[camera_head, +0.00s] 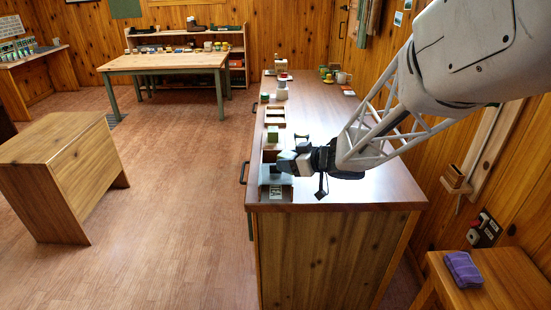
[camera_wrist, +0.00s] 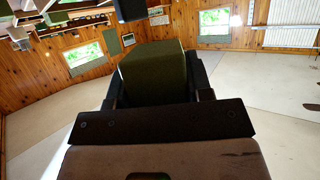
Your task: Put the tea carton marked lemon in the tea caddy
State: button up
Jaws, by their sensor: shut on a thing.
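My gripper (camera_head: 291,163) is over the near left end of the counter, shut on a dark green carton. The carton (camera_wrist: 152,72) fills the space between the dark fingers in the wrist view. No lemon marking can be read on it from here. The tea caddy (camera_head: 277,194), a grey box with a TEA label on its front, stands at the counter's near left corner. My gripper is above and just behind the caddy's front in the head view, and partly hides it. I cannot tell whether the carton is inside the caddy's opening.
Another green carton (camera_head: 272,134) stands behind the caddy on the counter (camera_head: 325,120), near a wooden tray (camera_head: 274,112). Cups and small items stand farther back. The counter's middle is mostly clear. A purple cloth (camera_head: 463,269) lies on a stool at right.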

jog(key=shift+a+f+n+g+y, duration=0.15)
jog(key=shift+n+g+y, duration=0.15)
jog(key=shift+n+g, duration=0.25)
jog(key=shift+f+n+g+y, duration=0.15)
jog(key=shift+n+g+y, duration=0.15)
jog(key=shift+n+g, duration=0.25)
send_over(276, 152)
jog(key=s, duration=0.5)
jog(key=shift+w+a+f, duration=0.1)
jog(key=shift+w+f, duration=0.05)
jog(key=shift+f, duration=0.6)
jog(key=shift+f, duration=1.75)
jog(key=shift+f, duration=0.6)
